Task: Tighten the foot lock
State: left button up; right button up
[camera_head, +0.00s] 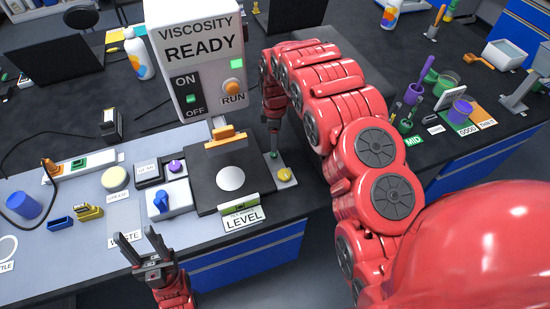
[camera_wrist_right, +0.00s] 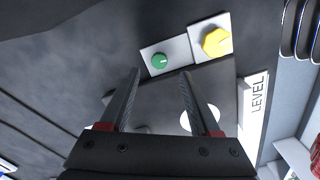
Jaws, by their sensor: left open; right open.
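A yellow knob (camera_head: 285,174) and a green knob (camera_head: 273,155) sit on pale plates at the right side of the viscosity meter's dark base (camera_head: 206,190). The right wrist view shows the yellow knob (camera_wrist_right: 216,42) and green knob (camera_wrist_right: 159,61) beyond my fingertips. No label shows which knob is the foot lock. My right gripper (camera_head: 274,147) points down just above the green knob; its open, empty fingers (camera_wrist_right: 160,74) show in the right wrist view. My left gripper (camera_head: 140,240) is open and empty in front of the bench edge.
The meter's head (camera_head: 197,55) reads "VISCOSITY READY". A level vial (camera_head: 238,203) lies at the base's front edge. A blue knob (camera_head: 161,202), a yellow clamp (camera_head: 89,212) and a blue cylinder (camera_head: 23,205) stand to the left. Cups stand at the right.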

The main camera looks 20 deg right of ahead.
aim_at(274, 155)
notch_tip(274, 155, down, 5)
jog(key=shift+p, duration=1)
jog(key=shift+f, duration=0.9)
grip_shut()
